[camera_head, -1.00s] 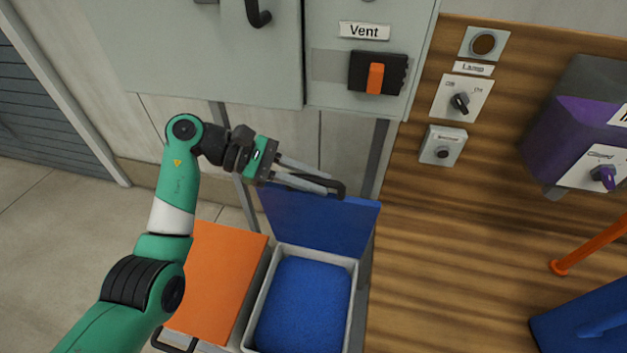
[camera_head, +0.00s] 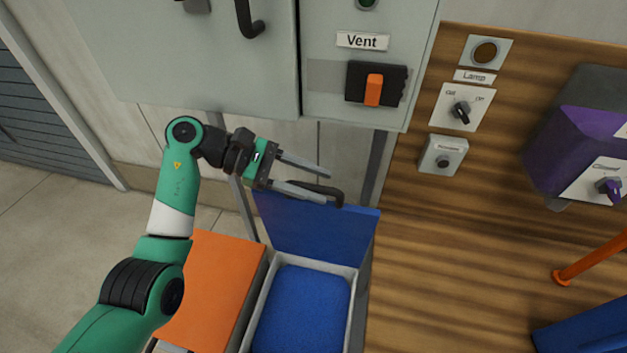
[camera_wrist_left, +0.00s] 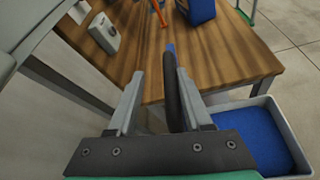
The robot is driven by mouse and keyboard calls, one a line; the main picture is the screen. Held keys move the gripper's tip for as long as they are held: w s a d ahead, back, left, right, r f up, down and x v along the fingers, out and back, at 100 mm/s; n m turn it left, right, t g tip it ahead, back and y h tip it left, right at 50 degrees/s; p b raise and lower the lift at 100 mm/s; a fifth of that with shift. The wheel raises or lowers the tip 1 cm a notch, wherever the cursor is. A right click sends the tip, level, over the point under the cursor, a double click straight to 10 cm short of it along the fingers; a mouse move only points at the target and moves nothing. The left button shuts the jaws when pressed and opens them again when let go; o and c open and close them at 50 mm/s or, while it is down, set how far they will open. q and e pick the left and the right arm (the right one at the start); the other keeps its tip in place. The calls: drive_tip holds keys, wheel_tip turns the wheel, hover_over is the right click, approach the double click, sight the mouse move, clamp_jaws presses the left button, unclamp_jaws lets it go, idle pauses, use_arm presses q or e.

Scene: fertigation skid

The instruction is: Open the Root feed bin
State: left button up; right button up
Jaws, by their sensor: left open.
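A pale bin (camera_head: 355,285) stands low in the middle of the head view, with blue granular fill (camera_head: 300,310) in it. Its blue lid (camera_head: 315,232) stands raised at the back of the bin. A black bar handle (camera_head: 322,192) sits at the lid's top edge. My left gripper (camera_head: 327,186) is open, with its fingers apart by the handle. In the left wrist view the handle (camera_wrist_left: 173,95) shows between the two fingers. No name label on the bin is readable. My right gripper is not in view.
An orange lid (camera_head: 212,285) lies closed to the left of the blue bin. A grey cabinet with a Vent switch (camera_head: 374,84) is above. A wooden panel (camera_head: 470,250) with a Lamp switch (camera_head: 461,110) and a purple box (camera_head: 575,150) are at right.

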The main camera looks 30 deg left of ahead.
use_arm(q)
drive_tip(key=p+v, duration=0.1)
drive_tip(key=v, duration=1)
drive_tip(key=shift+a+r+p, duration=0.15)
drive_tip(key=shift+a+p, duration=0.1)
drive_tip(key=shift+p, duration=0.1)
